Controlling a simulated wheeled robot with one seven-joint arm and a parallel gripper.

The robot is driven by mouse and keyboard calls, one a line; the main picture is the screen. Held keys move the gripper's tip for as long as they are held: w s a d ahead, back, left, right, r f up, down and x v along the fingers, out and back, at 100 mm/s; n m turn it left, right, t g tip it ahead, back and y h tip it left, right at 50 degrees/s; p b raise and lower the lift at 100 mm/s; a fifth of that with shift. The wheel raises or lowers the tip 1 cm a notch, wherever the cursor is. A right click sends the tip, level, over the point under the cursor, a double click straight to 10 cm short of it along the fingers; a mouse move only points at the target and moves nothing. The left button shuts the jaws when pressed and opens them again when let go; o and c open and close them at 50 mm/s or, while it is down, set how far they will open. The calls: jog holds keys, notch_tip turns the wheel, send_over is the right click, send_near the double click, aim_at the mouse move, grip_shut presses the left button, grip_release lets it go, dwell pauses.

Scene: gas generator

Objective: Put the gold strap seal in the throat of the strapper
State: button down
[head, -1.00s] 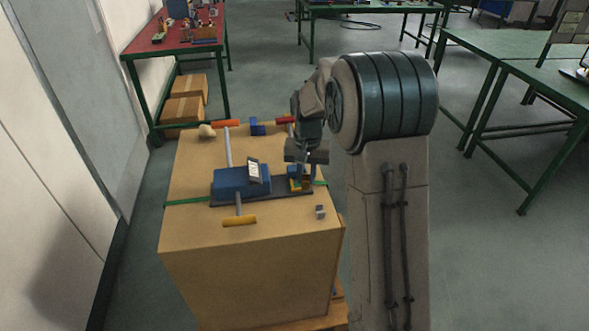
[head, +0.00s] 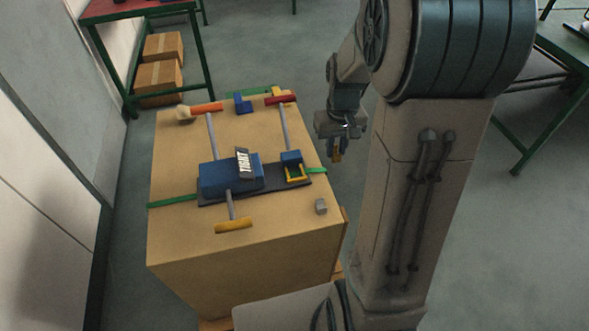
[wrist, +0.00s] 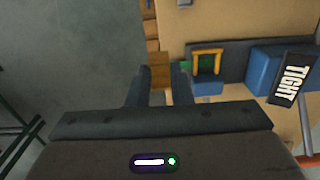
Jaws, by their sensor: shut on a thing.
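My gripper (head: 337,152) is shut on a small gold-brown piece, the gold strap seal (head: 337,157), just right of the box's right edge in the head view. The strapper (head: 231,174) is blue on a dark base and lies on the box top, with a TIGHT sign. Its throat, a yellow frame with green strap inside (head: 295,173), is at the right end, left of and apart from my gripper. In the wrist view the throat frame (wrist: 207,62) shows right of my fingers (wrist: 161,80); the seal is hard to tell apart there.
The cardboard box (head: 270,245) carries the strapper, a green strap (head: 172,201), a grey block (head: 320,206), and orange (head: 207,107), red (head: 281,99) and yellow (head: 233,226) handles. A red-topped table (head: 125,10) stands behind left.

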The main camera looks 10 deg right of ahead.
jog(key=shift+s+f, duration=0.1)
jog(key=shift+s, duration=0.3)
jog(key=p, duration=0.1)
send_over(295, 175)
jog(key=f, duration=0.6)
jog(key=shift+w+f, duration=0.2)
jog(key=shift+f, duration=0.2)
notch_tip(295, 175, down, 4)
jog(key=shift+r, duration=0.1)
jog(key=shift+f, duration=0.2)
jog(key=shift+f, duration=0.25)
jog(key=c, duration=1.3)
grip_release()
jog(key=shift+s+f, duration=0.1)
jog(key=shift+s, duration=0.05)
jog(key=shift+c, duration=0.2)
